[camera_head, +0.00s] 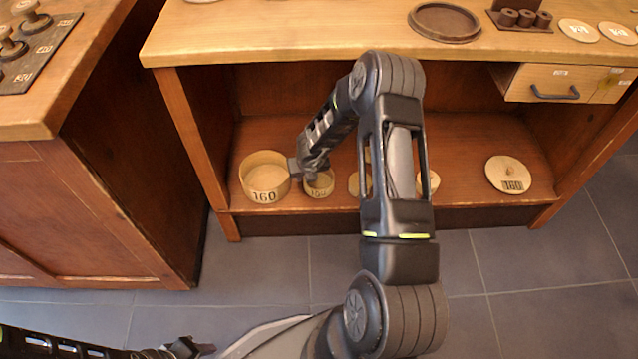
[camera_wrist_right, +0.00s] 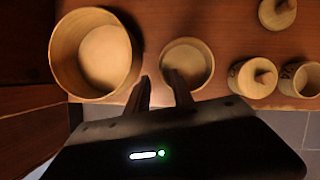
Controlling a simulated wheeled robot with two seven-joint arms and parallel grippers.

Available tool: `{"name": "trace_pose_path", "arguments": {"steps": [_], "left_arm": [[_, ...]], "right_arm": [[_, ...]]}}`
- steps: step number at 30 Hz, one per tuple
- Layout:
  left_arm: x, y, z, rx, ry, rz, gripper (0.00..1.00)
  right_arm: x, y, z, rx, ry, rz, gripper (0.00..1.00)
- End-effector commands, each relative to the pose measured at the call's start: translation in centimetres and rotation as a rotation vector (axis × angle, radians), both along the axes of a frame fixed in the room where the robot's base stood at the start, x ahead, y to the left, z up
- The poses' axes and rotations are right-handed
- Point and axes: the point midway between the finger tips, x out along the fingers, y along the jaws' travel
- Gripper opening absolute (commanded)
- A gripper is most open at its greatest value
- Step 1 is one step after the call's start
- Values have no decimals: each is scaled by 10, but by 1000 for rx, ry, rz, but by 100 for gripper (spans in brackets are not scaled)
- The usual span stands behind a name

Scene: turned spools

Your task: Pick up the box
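A large round open wooden box (camera_head: 266,187) marked 160 stands on the lower shelf at the left. It also shows in the right wrist view (camera_wrist_right: 64,62). A smaller round open box (camera_head: 319,188) stands just right of it and shows in the wrist view (camera_wrist_right: 187,64). My right gripper (camera_wrist_right: 160,82) is open at the two boxes. One fingertip overlaps the small box's rim in the picture; the other lies toward the gap between boxes. I cannot tell if they touch. My left gripper (camera_head: 190,348) is at the bottom left, far from the boxes; its fingers are unclear.
A knobbed round lid (camera_head: 507,173) labelled 160 lies on the shelf at right. The bench top (camera_head: 300,35) overhangs the shelf. A drawer (camera_head: 560,85) is at upper right.

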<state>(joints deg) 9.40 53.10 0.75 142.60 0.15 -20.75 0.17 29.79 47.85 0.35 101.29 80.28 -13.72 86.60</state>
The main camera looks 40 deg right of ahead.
Motion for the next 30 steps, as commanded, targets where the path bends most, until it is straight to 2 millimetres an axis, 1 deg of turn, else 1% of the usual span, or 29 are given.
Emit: {"name": "trace_pose_path", "arguments": {"steps": [4,9,14,30], "left_arm": [[1,0,-4,0,-2,2,36],[3,3,-15,4,-5,6,36],[4,4,-18,6,-7,10,36],[5,4,-17,6,-8,11,36]], "right_arm": [[1,-1,-8,0,1,1,28],[7,-5,-32,0,2,1,28],[14,-8,-48,0,1,0,28],[15,-8,-49,0,0,1,28]]}}
